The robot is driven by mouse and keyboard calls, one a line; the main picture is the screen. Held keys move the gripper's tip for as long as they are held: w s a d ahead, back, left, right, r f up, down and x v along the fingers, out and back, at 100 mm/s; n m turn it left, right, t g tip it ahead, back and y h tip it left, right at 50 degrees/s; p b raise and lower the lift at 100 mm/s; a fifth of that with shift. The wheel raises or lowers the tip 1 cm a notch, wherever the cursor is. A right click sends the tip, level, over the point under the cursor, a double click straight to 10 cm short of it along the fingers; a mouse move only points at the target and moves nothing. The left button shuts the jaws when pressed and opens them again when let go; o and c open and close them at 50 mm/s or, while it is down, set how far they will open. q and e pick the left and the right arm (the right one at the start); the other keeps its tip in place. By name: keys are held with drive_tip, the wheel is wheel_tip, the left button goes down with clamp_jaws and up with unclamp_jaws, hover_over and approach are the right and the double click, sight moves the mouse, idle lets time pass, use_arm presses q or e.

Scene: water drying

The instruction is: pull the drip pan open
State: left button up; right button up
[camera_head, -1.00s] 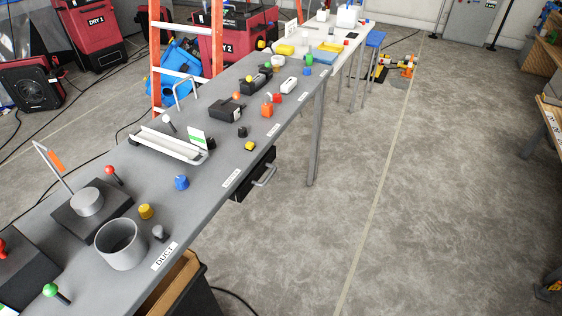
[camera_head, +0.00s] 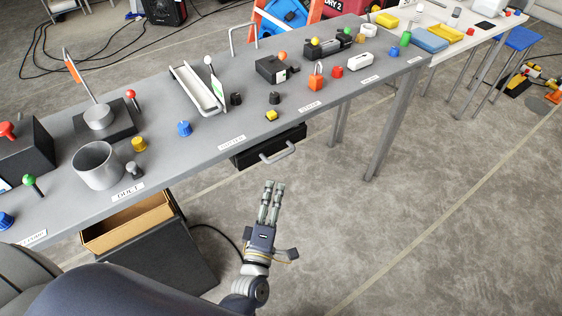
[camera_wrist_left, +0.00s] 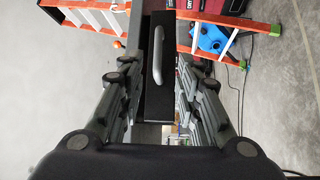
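The drip pan is a black drawer (camera_head: 250,154) with a grey bar handle (camera_head: 279,153), hung under the front edge of the long grey table. It looks pushed in. My left gripper (camera_head: 273,187) is in front of and below the handle in the head view, its fingers pointing towards the table. In the left wrist view, the fingers (camera_wrist_left: 158,70) are spread apart, open and empty. The handle (camera_wrist_left: 158,55) and the black drawer front (camera_wrist_left: 156,105) show in the gap beyond them, with no clear contact. My right gripper is not in view.
The grey table (camera_head: 190,152) carries a cup (camera_head: 98,166), a white tray (camera_head: 190,92) and several coloured knobs. A table leg (camera_head: 392,125) is to the right. The floor in front is clear.

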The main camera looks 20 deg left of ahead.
use_arm(q)
drive_tip(key=w+a+r+p, duration=0.1)
drive_tip(key=w, duration=0.9)
drive_tip(key=shift+w+r, duration=0.25)
drive_tip(key=shift+w, duration=0.05)
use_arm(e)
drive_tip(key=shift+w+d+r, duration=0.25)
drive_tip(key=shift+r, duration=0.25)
use_arm(q)
drive_tip(key=shift+a, duration=0.1)
clamp_jaws()
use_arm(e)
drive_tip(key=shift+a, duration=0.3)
